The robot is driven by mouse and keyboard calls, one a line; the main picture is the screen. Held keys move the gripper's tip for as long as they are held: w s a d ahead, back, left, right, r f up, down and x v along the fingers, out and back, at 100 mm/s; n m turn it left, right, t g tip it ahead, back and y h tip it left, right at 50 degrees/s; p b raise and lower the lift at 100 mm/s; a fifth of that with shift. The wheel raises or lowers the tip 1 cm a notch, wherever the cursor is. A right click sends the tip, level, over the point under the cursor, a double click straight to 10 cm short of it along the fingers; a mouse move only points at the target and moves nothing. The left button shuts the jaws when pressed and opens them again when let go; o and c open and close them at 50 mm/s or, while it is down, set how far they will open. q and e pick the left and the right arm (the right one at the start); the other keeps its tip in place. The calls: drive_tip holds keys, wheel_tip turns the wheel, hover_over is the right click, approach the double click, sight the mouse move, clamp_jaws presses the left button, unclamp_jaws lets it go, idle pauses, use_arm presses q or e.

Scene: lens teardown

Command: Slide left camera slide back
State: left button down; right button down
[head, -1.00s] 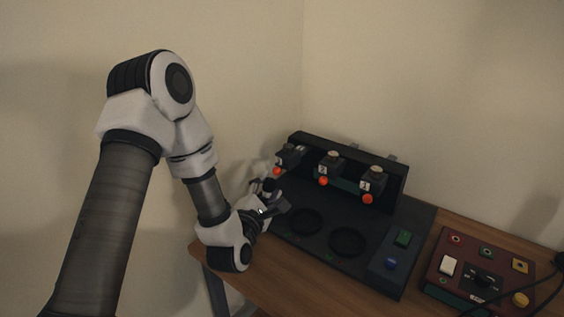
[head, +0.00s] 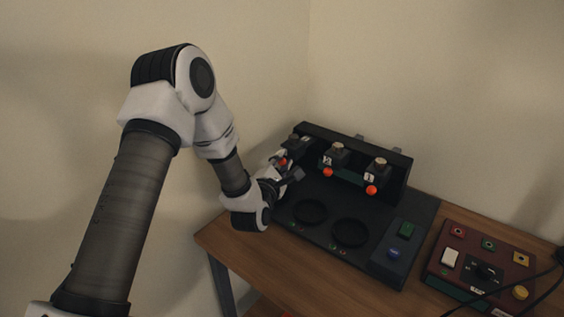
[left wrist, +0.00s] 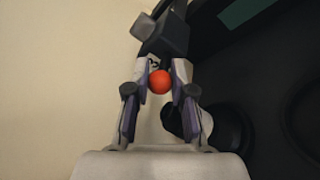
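The left camera slide (head: 299,143) is a dark block at the left end of the black rack, partly hidden by my gripper. Its orange ball knob (left wrist: 160,81) sits between the fingers of my left gripper (left wrist: 161,72) in the left wrist view, with a white number label just beyond it. The fingers lie close against both sides of the knob and look shut on it; any gap is too small to see. In the head view the left gripper (head: 290,168) is at the rack's left end. My right gripper is not in view.
Two more camera slides, the middle one (head: 337,154) and the right one (head: 376,168), have orange knobs. Two round recesses (head: 350,233) lie in the black base. A red control box (head: 440,262) with cables stands right. Walls are close behind and left.

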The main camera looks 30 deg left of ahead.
sight(291, 155)
use_arm(q)
drive_tip(key=w+b, duration=0.2)
drive_tip(key=w, duration=0.1)
drive_tip(key=shift+w+d+f, duration=0.15)
drive_tip(key=shift+w, duration=0.1)
drive_tip(key=shift+r, duration=0.25)
drive_tip(key=c, duration=1.3)
unclamp_jaws()
drive_tip(key=shift+c, duration=0.2)
drive_tip(key=o, duration=0.4)
drive_tip(key=shift+w, duration=0.15)
drive_tip(key=shift+c, duration=0.2)
drive_tip(key=shift+w+f, duration=0.1)
drive_tip(key=shift+f, duration=0.05)
drive_tip(key=v, duration=1.2)
